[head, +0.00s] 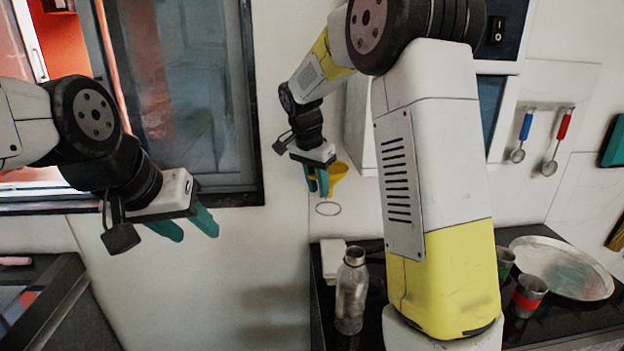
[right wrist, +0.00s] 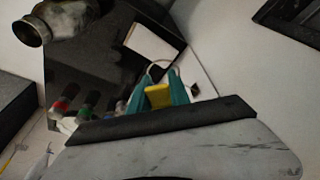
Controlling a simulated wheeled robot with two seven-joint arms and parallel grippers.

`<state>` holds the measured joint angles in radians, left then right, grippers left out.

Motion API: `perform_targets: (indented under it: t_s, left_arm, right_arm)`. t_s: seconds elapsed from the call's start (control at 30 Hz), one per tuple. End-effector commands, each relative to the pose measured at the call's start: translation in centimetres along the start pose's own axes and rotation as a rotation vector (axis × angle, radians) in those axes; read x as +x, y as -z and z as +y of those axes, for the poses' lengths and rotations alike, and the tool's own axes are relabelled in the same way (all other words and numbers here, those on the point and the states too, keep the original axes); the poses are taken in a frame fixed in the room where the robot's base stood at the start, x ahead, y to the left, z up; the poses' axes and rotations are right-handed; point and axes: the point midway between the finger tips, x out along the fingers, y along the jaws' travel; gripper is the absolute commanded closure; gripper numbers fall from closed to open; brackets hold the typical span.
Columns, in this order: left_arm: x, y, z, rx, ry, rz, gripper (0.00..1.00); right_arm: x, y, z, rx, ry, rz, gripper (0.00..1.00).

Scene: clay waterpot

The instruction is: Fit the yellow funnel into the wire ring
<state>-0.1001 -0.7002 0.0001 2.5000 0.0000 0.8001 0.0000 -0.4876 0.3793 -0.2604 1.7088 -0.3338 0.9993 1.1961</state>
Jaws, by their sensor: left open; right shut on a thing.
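The yellow funnel (head: 339,171) is held between the teal fingers of my right gripper (head: 318,187), near the wall in the middle of the head view. It also shows between the fingers in the right wrist view (right wrist: 158,96). The thin wire ring (head: 328,215) appears just below the funnel in the head view, with a visible gap between them. In the right wrist view, part of the ring (right wrist: 160,62) shows beyond the fingertips; the rest is hidden. My left gripper (head: 187,226) is open and empty, on the left in front of the wall.
A metal bottle (head: 351,300) and a white block (head: 333,257) stand on the dark counter below the ring. Metal cups (head: 528,296) and a round metal tray (head: 562,267) are at the right. Two ladles (head: 558,140) hang on the wall. A window (head: 180,90) is at the left.

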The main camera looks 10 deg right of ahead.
Motion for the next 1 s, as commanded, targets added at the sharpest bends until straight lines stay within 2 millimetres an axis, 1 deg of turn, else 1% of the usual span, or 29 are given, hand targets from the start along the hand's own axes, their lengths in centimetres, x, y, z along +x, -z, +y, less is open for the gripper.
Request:
perform_targets:
  t_s: [1.0]
  left_arm:
    - [0.0,0.0,0.0,0.000,0.000,0.000,0.54]
  right_arm:
    - [6.9,-1.8,0.0,-0.001,-0.002,-0.001,1.00]
